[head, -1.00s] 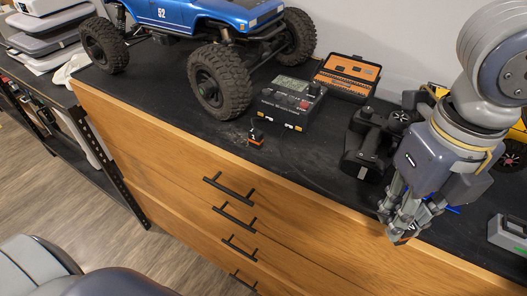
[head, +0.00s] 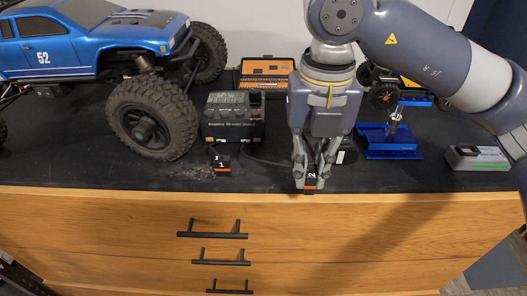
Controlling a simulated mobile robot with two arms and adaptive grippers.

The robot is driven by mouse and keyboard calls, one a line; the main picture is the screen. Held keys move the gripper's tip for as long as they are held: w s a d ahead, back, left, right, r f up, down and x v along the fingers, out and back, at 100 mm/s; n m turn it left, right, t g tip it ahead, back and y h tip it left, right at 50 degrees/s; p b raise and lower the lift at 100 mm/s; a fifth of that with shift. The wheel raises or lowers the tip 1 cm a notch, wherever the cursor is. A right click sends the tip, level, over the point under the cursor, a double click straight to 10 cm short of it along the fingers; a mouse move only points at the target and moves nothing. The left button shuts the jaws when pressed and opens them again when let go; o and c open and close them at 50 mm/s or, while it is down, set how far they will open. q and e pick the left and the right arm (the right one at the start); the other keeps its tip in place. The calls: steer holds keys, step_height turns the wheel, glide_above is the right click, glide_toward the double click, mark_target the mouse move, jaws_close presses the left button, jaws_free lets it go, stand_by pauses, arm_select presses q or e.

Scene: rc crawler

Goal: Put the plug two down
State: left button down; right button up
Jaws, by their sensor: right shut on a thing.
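Plug two (head: 311,184), a small black block with an orange band and a white "2", is between the fingertips of my right gripper (head: 309,176). The gripper is shut on it, fingers pointing down, close to the front edge of the black worktop (head: 120,179). I cannot tell whether the plug touches the worktop. Plug one (head: 222,166), a similar block marked "1", stands on the worktop to the left, in front of the charger (head: 232,120). My left gripper is not in view.
A blue crawler truck (head: 92,47) with large tires fills the left. An orange-and-black case (head: 266,75) lies behind the charger. A blue stand (head: 390,141) and a grey-green box (head: 477,158) are to the right. Worktop between the two plugs is mostly clear, with a thin cable.

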steer(key=w+a+p, duration=0.1)
steer(key=w+a, duration=0.1)
steer(key=w+a+p, duration=0.1)
steer(key=w+a, duration=0.1)
steer(key=w+a+p, duration=0.1)
steer(key=w+a, duration=0.2)
steer(key=shift+w+f, duration=0.1)
steer(key=shift+f, duration=0.3)
steer(key=shift+f+p, duration=0.85)
steer(key=shift+f, duration=0.95)
steer(key=shift+w, duration=0.1)
steer(key=shift+f, duration=0.15)
steer(key=shift+f+b, duration=0.15)
steer(key=shift+b, duration=0.25)
steer(key=o, duration=0.8)
